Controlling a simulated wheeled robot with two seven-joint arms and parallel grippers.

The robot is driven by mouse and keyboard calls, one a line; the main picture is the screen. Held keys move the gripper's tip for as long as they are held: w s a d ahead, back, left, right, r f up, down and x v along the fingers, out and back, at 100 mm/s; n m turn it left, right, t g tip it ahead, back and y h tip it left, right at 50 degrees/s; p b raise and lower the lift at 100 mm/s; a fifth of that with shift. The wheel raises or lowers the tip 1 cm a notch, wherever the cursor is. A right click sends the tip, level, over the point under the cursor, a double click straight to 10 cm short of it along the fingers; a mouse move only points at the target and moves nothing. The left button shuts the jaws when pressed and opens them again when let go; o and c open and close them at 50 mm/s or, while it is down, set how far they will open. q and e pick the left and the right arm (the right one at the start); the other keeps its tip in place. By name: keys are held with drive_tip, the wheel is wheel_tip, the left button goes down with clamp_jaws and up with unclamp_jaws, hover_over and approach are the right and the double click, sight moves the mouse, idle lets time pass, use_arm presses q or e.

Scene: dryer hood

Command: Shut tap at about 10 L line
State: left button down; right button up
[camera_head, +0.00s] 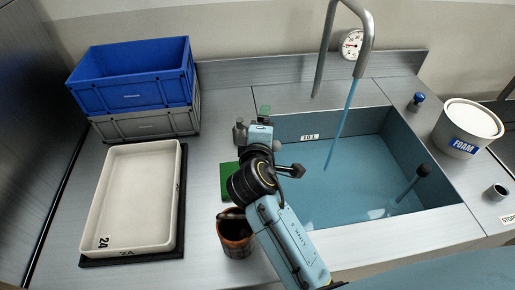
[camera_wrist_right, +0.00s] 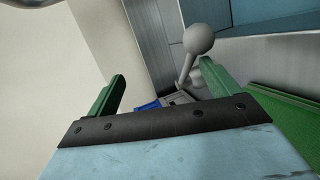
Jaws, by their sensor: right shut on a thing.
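The grey tap spout (camera_head: 370,45) arches over the blue basin (camera_head: 400,135). A blue stream of water (camera_head: 345,115) falls from it into the water (camera_head: 345,185). A white 10 L label (camera_head: 310,137) sits on the basin's back wall; the exact water level against it is hard to tell. My right gripper (camera_head: 252,121) is at the basin's back left corner, beside the grey tap lever (camera_head: 240,132). In the right wrist view, the ball-ended lever (camera_wrist_right: 198,40) stands by one green finger; the fingers of my right gripper (camera_wrist_right: 163,88) are apart, the grip partly hidden. My left gripper is out of view.
Blue and grey crates (camera_head: 135,75) and a white tray (camera_head: 100,200) stand left. A brown cup (camera_head: 236,240) and a green pad (camera_head: 226,182) lie close to my arm. A foam tub (camera_head: 467,125) stands right. A black-topped rod (camera_head: 410,185) rises from the basin.

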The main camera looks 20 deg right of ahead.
drive_tip(key=shift+s+a+r, duration=0.25)
drive_tip(key=shift+s+r, duration=0.5)
drive_tip(key=shift+r, duration=0.1)
drive_tip(key=c, duration=0.8)
drive_tip(key=s+a+p, duration=0.2)
drive_tip(key=s+a, duration=0.1)
drive_tip(key=s, duration=0.3)
drive_tip(key=shift+s+a+r, duration=0.25)
drive_tip(key=shift+r, duration=0.15)
drive_tip(key=shift+p, duration=0.3)
